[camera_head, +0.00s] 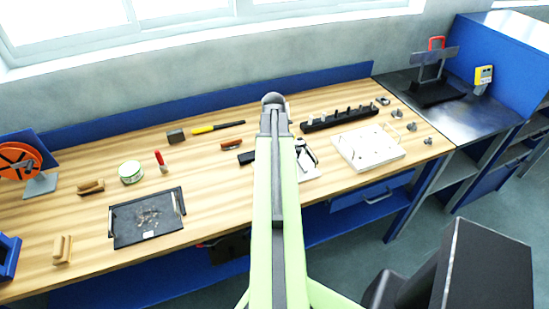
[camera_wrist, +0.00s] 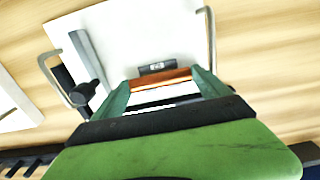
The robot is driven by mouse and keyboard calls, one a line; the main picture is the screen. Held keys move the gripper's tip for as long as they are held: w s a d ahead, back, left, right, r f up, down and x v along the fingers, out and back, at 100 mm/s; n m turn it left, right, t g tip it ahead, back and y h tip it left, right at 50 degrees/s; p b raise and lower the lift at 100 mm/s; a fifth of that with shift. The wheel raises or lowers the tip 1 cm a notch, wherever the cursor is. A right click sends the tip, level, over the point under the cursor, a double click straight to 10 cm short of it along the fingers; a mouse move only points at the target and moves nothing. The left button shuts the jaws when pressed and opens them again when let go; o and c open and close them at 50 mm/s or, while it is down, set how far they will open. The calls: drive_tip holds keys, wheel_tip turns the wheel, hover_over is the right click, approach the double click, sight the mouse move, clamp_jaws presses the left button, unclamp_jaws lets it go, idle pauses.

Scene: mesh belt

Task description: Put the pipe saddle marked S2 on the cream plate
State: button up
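A pale cream plate (camera_head: 368,146) with thin bent handles lies right of my arm in the head view. A whiter plate (camera_head: 307,172) lies partly hidden behind my arm. In the wrist view a white plate (camera_wrist: 150,35) with bent metal rods at its sides lies under my gripper (camera_wrist: 160,80). The teal fingers are apart. An orange-brown piece (camera_wrist: 163,79) spans the gap, with a grey marked tag (camera_wrist: 157,67) just past it; I cannot read the mark surely or tell whether the fingers grip it. Small grey saddle-like pieces (camera_head: 411,127) stand at the right bench end.
A black rack (camera_head: 340,117) with small pieces stands behind the cream plate. A black tray (camera_head: 147,218), a green-white tin (camera_head: 131,172), brushes and hand tools lie to the left. A dark metal stand (camera_head: 434,90) is at the back right.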

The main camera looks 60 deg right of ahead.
drive_tip(key=shift+o, duration=1)
wheel_tip(320, 180, up, 12)
drive_tip(key=p, duration=1.2)
drive_tip(key=shift+r, duration=0.15)
